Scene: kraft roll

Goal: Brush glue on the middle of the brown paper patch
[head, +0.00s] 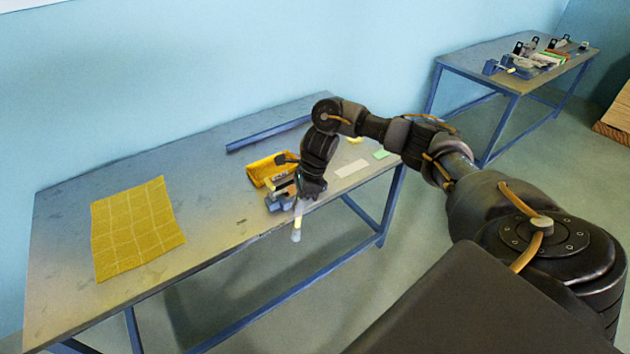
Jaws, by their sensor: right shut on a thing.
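A brown paper patch (137,228), yellowish and creased in a grid, lies flat on the left part of the table. My right gripper (300,199) is at the table's front edge, to the right of the patch and well apart from it. It is shut on a brush (297,222) with a pale handle, which hangs down with its whitish end low, in front of the table edge. The gripper's fingers are small and partly hidden here. My left gripper is not in view.
A yellow bin (270,170) and a blue-grey item (279,201) stand beside my right gripper. A blue bar (266,134) lies at the back of the table (215,205). White and green pieces lie to the right. The tabletop between patch and bin is mostly clear.

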